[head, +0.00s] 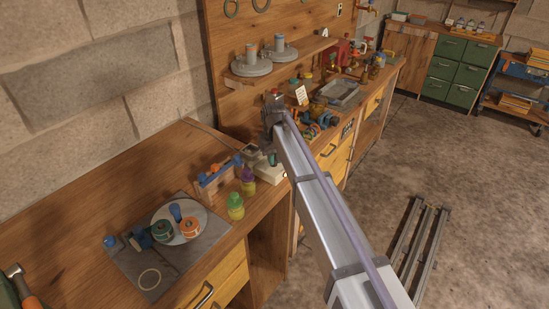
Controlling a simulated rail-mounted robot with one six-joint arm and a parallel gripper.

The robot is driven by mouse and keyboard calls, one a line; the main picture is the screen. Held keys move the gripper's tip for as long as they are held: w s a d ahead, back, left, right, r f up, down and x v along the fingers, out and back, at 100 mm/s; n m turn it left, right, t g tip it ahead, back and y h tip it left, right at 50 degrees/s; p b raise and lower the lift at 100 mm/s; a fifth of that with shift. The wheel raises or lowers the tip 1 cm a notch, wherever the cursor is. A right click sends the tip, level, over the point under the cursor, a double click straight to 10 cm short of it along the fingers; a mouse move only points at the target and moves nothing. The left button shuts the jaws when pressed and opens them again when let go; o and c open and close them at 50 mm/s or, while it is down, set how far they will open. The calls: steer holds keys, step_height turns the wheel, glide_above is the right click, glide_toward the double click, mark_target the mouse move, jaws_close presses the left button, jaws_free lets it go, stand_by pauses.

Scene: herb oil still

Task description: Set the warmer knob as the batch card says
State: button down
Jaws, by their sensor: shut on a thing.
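The warmer appears to be the small cream box (269,173) near the front edge of the bench, with a small orange spot on its right end. My arm reaches over the bench from the lower right. My gripper (270,157) is at the top of this box, small and partly hidden by my arm. It is shut at the place of the warmer knob, and I cannot make out the knob or its setting. A white card with lines of print (301,95), likely the batch card, stands farther back. Its text is too small to read.
A yellow-green bottle (236,207) and a purple bottle (248,182) stand close left of the box. A grey mat (139,269) holds a round plate with jars. The bench's left back is clear.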

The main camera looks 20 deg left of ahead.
steer(key=m, duration=0.4)
steer(key=shift+s+a, duration=0.1)
steer(key=m, duration=0.4)
steer(key=shift+m, duration=0.4)
steer(key=shift+a, duration=0.1)
steer(key=c, duration=1.1)
jaws_free()
steer(key=shift+r, duration=0.1)
step_height(320, 180, up, 11)
steer(key=p, duration=1.1)
